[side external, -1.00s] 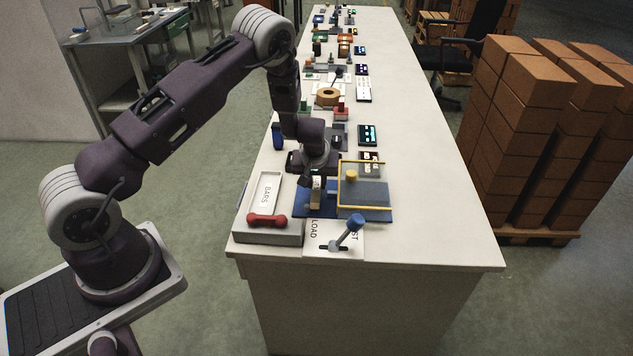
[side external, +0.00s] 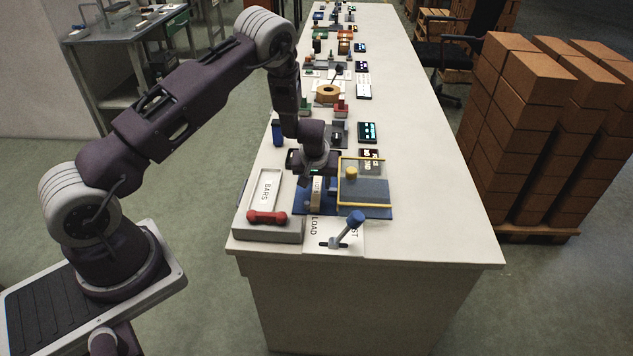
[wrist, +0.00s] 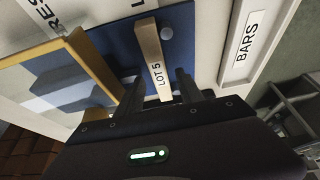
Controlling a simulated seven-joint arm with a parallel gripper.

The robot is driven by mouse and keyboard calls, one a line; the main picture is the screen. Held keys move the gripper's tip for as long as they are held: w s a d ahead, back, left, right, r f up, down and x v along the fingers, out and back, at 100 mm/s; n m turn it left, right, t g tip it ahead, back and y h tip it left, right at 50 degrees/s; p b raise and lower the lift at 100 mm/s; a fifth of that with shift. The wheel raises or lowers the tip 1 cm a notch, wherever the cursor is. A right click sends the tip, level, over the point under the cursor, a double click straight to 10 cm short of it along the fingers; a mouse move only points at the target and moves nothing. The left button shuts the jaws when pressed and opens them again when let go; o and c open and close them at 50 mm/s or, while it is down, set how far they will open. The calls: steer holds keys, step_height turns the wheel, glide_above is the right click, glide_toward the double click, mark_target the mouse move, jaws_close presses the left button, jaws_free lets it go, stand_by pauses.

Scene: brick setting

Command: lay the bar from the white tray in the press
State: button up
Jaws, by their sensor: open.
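The tan bar (side external: 316,189), marked LOT 5, lies on the blue base (side external: 304,209) of the press, beside its yellow-edged grey plate (side external: 364,192). In the wrist view the bar (wrist: 153,62) runs lengthwise away from my gripper (wrist: 159,84), between its two dark fingers. The gripper is open, with a gap visible on each side of the bar. In the side view my gripper (side external: 312,172) is just behind and above the bar, its fingertips mostly hidden. The white tray (side external: 267,187), marked BARS, stands left of the press with no bar visible in it.
A red dumbbell-shaped piece (side external: 267,217) is at the tray's front end. A blue-knobbed lever (side external: 350,225) stands in front of the press on a labelled plate. Several small stations and dark displays (side external: 368,132) line the table behind. The table's right side is clear.

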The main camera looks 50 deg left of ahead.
steer(key=s+d+r+m+h, duration=0.1)
steer(key=s+d+r, duration=0.2)
steer(key=r, duration=0.5)
steer(key=s+d+r+t+h, duration=0.15)
steer(key=d+r, duration=0.25)
steer(key=r, duration=0.4)
steer(key=s+d+r+m+g, duration=0.1)
steer(key=s+d+r, duration=0.2)
steer(key=r, duration=0.5)
steer(key=s+d+r+m+t+h, duration=0.1)
steer(key=s+d+r, duration=0.1)
steer(key=s+r, duration=0.3)
steer(key=s+d+r+m+h, duration=0.1)
steer(key=s+d+r+m, duration=0.15)
steer(key=s+r, duration=0.2)
steer(key=s+d+r+m+y, duration=0.1)
steer(key=s+r+m, duration=0.1)
steer(key=s, duration=1.5)
steer(key=shift+m+t, duration=0.45)
steer(key=shift+m, duration=0.3)
steer(key=shift+r, duration=0.15)
